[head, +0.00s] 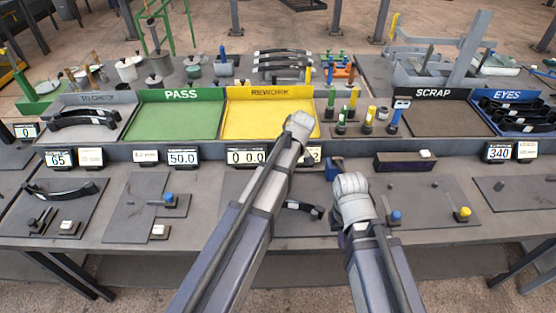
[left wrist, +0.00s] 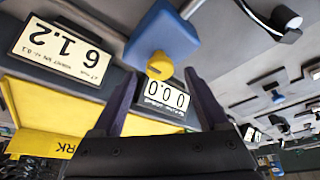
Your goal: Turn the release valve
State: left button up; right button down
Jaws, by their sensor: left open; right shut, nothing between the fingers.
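A blue block with a round yellow knob (left wrist: 160,65), which looks like the release valve, is near the middle of the left wrist view. In the head view a small blue part (head: 332,168) shows between my arms; the knob is hidden there. My left gripper (left wrist: 160,78) is open, with its dark fingers on either side of the knob's line and nothing held; I cannot tell whether they touch it. In the head view its fingers are hidden behind its wrist. My right gripper (head: 353,194) is shut and empty over the bench, right of the blue part; its fingertips are mostly hidden.
Displays line the bench front; one reads 0 0.0 (left wrist: 166,95) and another 61.2 (left wrist: 62,50). Behind stand a green PASS tray (head: 178,120), a yellow REWORK tray (head: 250,118) and a SCRAP tray (head: 440,120). A block with a yellow button (head: 464,211) sits at right.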

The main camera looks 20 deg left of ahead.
pick_arm(q)
jog(key=p+v, duration=0.4)
jog(key=v, duration=0.2)
jog(key=shift+p, duration=0.35)
jog(key=s+d+f+m+g+h+b, duration=0.1)
jog(key=s+d+f+m, duration=0.1)
jog(key=s+d+m, duration=0.3)
jog(key=s+d+f+m+g+h+b, duration=0.1)
jog(key=s+d+m, duration=0.4)
jog(key=s+m, duration=0.6)
jog(key=s, duration=0.6)
jog(key=shift+s+f+h, duration=0.3)
jog(key=shift+f, duration=0.1)
dwell(1.6)
